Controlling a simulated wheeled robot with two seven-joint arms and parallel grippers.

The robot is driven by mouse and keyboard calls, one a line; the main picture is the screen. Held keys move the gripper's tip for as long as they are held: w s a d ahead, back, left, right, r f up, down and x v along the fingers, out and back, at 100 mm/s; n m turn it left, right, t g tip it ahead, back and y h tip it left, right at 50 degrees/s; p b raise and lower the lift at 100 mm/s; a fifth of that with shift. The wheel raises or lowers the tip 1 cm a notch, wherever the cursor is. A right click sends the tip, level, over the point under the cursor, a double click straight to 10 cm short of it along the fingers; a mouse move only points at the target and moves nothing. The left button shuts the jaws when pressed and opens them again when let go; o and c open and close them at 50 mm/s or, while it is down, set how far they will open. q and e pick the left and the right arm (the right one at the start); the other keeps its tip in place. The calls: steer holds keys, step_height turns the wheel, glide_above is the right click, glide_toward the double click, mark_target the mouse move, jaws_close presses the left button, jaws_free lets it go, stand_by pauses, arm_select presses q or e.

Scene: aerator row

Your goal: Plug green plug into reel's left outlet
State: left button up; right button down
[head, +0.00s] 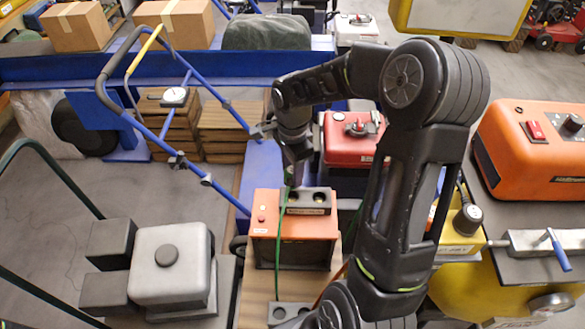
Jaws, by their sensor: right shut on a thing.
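An orange box (270,226), which looks like the reel, stands at the lower middle. A dark outlet block (307,208) with round sockets is on its top. My right gripper (292,168) points down over the left end of this block, shut on the green plug (290,178). Only a little of the plug shows under the fingers. Its green cord (280,235) hangs down in front of the box. The left socket is partly hidden by the plug and cord, and I cannot tell whether the plug touches it. My left gripper is not in view.
A red engine (350,145) sits behind the box. An orange machine (540,150) is at right. Another grey socket block (290,312) is at the bottom.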

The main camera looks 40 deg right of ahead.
mark_target(292, 188)
steer(key=shift+f+b, duration=0.7)
steer(key=shift+f, duration=0.7)
steer(key=shift+r, duration=0.1)
steer(key=shift+f+b, duration=0.2)
steer(key=shift+b, duration=0.2)
steer(key=shift+f, duration=0.3)
steer(key=shift+f+b, duration=1.75)
steer(key=c, duration=0.8)
jaws_free()
